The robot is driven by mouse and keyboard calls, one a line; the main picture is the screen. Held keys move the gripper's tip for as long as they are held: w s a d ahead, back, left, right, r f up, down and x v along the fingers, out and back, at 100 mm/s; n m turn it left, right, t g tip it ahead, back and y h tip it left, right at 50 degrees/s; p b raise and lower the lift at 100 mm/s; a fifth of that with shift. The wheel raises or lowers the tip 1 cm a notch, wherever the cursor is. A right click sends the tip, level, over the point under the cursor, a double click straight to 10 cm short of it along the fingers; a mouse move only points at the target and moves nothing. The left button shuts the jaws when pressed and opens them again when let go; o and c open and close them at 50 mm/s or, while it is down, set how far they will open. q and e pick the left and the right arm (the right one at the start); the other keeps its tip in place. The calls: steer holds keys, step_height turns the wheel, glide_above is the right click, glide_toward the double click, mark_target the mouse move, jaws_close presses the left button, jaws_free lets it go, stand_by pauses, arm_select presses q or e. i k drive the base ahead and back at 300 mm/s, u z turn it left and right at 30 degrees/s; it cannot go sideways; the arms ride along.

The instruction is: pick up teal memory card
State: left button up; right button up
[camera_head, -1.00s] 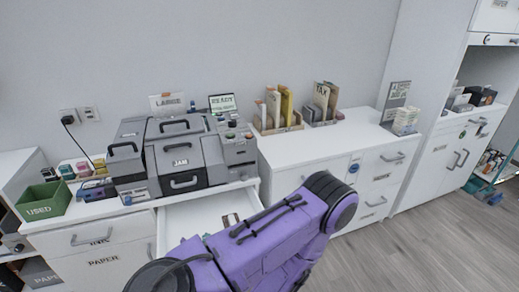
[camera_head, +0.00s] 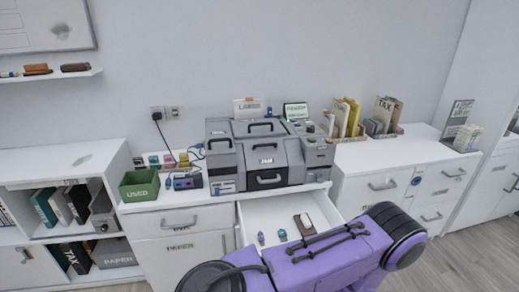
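A small teal item (camera_head: 282,235) lies in the open white drawer (camera_head: 246,222) below the grey printer. It is too small to tell for certain that it is the teal memory card. A small purple-blue item (camera_head: 261,238) lies to its left, and a dark brown and white item (camera_head: 305,224) lies to its right. A purple arm link of mine crosses the bottom of the picture and hides the front part of the drawer. Neither of my grippers shows.
The grey printer (camera_head: 268,158) stands on the white desk above the drawer. A green USED bin (camera_head: 139,186) and several small coloured items stand left of it. File holders (camera_head: 347,118) stand on the right cabinet. White shelves with books (camera_head: 70,205) are at the left.

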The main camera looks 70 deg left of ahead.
mark_target(282, 235)
steer(key=k, duration=0.05)
steer(key=u, duration=1.4)
